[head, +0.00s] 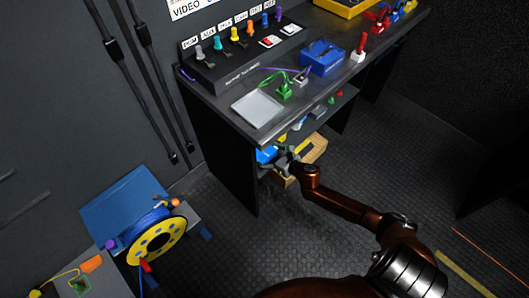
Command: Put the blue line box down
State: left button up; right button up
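A small blue box (266,155) shows under the desk's near end, right at the tips of my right gripper (281,158). The gripper's dark fingers touch or overlap it in the picture, and its far side is hidden. I cannot tell whether the fingers are closed on it or whether it rests on something. A larger blue box (322,58) with dark details on top sits on the desk, apart from the gripper. My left gripper is not in view.
The dark desk (225,105) holds a grey panel (257,108), a green connector (284,91) and a row of coloured knobs. A wooden crate (312,150) is under it, beside my gripper. A yellow cable reel (157,241) stands lower left. The floor between is clear.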

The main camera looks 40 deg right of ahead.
jog(key=o, duration=1.5)
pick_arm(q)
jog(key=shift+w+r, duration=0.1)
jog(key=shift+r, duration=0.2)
pick_arm(e)
jog(key=shift+r, duration=0.1)
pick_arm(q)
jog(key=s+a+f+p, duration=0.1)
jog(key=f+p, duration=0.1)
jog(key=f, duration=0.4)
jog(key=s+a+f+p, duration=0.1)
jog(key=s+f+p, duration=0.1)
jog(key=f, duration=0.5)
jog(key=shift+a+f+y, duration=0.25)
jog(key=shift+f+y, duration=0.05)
pick_arm(e)
jog(key=a+v, duration=0.1)
jog(key=v, duration=1.1)
jog(key=shift+d, duration=0.45)
